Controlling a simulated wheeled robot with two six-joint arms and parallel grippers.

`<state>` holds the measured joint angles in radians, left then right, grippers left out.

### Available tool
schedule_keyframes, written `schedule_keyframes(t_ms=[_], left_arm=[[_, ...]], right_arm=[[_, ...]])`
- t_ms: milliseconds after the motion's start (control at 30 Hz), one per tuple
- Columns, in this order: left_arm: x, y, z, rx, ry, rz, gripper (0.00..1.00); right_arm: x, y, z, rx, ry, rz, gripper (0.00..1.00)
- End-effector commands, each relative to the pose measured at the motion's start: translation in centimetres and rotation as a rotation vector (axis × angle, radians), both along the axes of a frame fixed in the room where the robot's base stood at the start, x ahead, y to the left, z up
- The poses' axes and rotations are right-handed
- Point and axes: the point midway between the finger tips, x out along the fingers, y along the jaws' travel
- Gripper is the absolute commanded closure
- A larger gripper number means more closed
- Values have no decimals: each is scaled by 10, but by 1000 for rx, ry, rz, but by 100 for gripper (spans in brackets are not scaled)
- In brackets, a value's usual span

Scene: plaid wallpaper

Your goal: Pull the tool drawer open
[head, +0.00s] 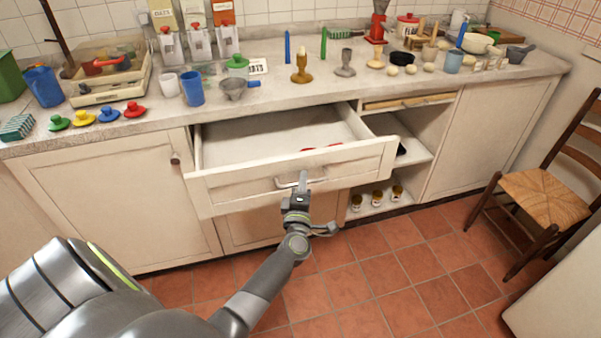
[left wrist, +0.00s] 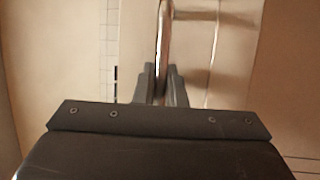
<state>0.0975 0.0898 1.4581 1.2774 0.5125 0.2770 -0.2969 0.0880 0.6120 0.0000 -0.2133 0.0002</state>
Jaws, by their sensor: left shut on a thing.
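The cream drawer (head: 235,190) stands pulled out of the counter, and its inside shows. A red thing (head: 318,148) lies on its floor near the front; what it is I cannot tell. My left gripper (head: 302,181) is at the metal bar handle (head: 285,184) on the drawer front and is shut on it. In the left wrist view the handle (left wrist: 163,45) runs between the two dark fingers (left wrist: 162,88). My right gripper is not in view.
The counter above holds several cups, lids, candlesticks and a clear-lidded box (head: 105,70). Open shelves (head: 400,150) with jars are right of the drawer. A wooden chair (head: 540,195) stands at the right. The tiled floor (head: 385,275) before the drawer is clear.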

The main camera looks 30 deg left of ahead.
Motion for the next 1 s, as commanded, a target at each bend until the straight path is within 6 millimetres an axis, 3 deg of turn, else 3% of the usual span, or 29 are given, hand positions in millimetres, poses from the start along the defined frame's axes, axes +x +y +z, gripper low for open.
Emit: schedule_keyframes(t_ms=[400, 967, 1000], left_arm=[[-37, -43, 1, 1, -2, 1, 100], [-43, -50, 1, 2, -4, 1, 100], [-43, -50, 1, 2, -4, 1, 86]], right_arm=[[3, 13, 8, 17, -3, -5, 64], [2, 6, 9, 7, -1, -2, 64], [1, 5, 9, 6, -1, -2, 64]])
